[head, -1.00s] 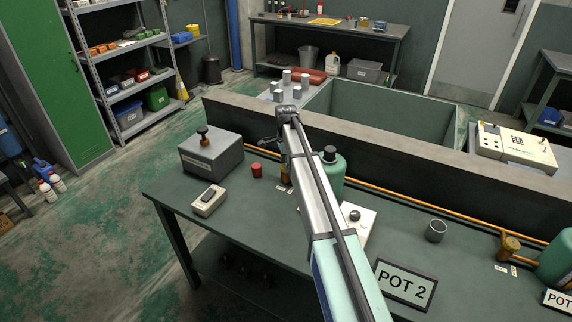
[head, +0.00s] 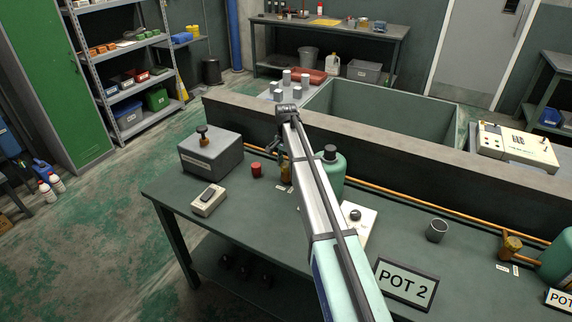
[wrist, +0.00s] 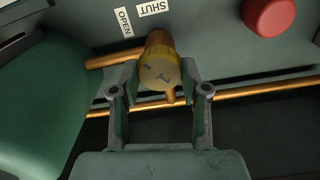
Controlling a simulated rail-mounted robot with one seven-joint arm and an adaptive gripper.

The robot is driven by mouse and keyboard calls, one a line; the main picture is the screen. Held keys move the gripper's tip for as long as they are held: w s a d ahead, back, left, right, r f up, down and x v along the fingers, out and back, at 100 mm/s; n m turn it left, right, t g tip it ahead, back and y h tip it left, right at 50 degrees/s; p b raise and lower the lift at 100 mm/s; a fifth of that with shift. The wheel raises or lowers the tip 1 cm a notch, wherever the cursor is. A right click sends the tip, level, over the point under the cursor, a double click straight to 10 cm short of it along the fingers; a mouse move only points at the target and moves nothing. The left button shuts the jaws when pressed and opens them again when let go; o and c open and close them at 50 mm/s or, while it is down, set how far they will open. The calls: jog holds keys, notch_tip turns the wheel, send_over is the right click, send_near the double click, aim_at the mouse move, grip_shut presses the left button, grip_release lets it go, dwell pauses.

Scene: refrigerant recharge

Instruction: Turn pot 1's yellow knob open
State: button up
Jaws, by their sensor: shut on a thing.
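The yellow knob (wrist: 160,69), with dark marks on its top face, stands on a copper pipe in the wrist view. My gripper (wrist: 160,78) has one finger on each side of it and is shut on it. White labels OPEN (wrist: 123,22) and SHUT (wrist: 153,8) lie on the bench beyond the knob. A green pot (wrist: 40,110) is to the left. In the head view my gripper (head: 285,150) is over the knob (head: 286,172), which is partly hidden, beside the green pot (head: 330,172). No pot 1 sign is readable.
A red cap (head: 256,170) stands near the gripper, with a grey box (head: 212,156) and a small beige device (head: 209,200) further left. A POT 2 sign (head: 405,285) stands to the right of my arm. A copper pipe (head: 400,197) runs along the bench's back wall.

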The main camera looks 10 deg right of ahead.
aim_at(286, 165)
jog(key=n, duration=0.5)
jog(key=shift+s+f+n, duration=0.1)
jog(key=shift+f+n, duration=0.05)
jog(key=shift+n, duration=0.15)
jog(key=n, duration=0.5)
jog(key=shift+b, duration=0.4)
jog(key=shift+n, duration=0.3)
jog(key=o, duration=1.2)
jog(key=shift+c, duration=0.2)
notch_tip(286, 165, up, 12)
